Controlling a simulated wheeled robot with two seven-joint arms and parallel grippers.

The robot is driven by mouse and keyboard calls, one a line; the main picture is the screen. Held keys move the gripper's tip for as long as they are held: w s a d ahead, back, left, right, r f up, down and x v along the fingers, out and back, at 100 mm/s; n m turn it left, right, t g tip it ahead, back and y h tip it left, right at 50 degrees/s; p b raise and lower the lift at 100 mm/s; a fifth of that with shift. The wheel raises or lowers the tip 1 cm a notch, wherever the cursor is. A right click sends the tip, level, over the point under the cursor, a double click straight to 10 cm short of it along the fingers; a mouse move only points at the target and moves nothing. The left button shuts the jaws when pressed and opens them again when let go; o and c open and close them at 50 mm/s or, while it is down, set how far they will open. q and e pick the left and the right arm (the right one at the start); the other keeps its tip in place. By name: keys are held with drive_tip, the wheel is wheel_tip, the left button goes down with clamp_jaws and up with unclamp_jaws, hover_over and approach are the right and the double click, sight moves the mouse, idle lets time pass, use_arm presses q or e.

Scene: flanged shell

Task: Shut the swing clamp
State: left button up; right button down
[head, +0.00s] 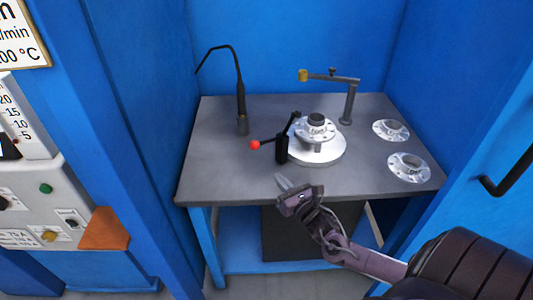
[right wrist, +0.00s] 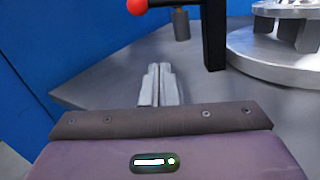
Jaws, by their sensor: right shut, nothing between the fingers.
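The swing clamp (head: 282,149) is a black post with a red ball knob (head: 255,145) on a lever pointing left. Its black upper arm slants up beside the left edge of the flanged part (head: 316,127); whether it touches that part I cannot tell. The flanged part stands on a round silver plate (head: 332,157). My right gripper (head: 281,181) is shut and empty, at the table's front edge, in front of and below the clamp. In the right wrist view its fingers (right wrist: 158,85) lie together, with the red knob (right wrist: 137,6) and black post (right wrist: 214,35) beyond them. My left gripper is out of view.
The grey table (head: 222,170) is bare at its front left. A thin black gooseneck (head: 241,100) stands at the back left, a grey post with an arm (head: 348,100) at the back right. Two loose flanges (head: 391,130) (head: 408,167) lie on the right. Blue walls enclose the table.

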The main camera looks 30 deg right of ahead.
drive_tip(key=w, duration=0.5)
drive_tip(key=w+r+p, duration=0.1)
drive_tip(key=w, duration=0.2)
drive_tip(key=shift+w+d, duration=0.1)
drive_tip(key=shift+w+d+r+p, duration=0.1)
drive_tip(key=shift+d+r+p, duration=0.1)
drive_tip(key=shift+r+p, duration=0.85)
drive_tip(key=shift+r, duration=0.65)
drive_tip(key=shift+w, duration=0.1)
drive_tip(key=shift+r+m+p, duration=0.3)
drive_tip(key=shift+r+m, duration=0.1)
drive_tip(key=shift+m, duration=0.2)
drive_tip(key=d+r+m+p, duration=0.3)
drive_tip(key=r+m+p, duration=0.2)
drive_tip(key=m, duration=0.6)
wheel_tip(320, 180, up, 2)
drive_tip(key=shift+d+r+h, duration=0.1)
drive_tip(key=shift+d+h, duration=0.2)
drive_tip(key=shift+d, duration=0.1)
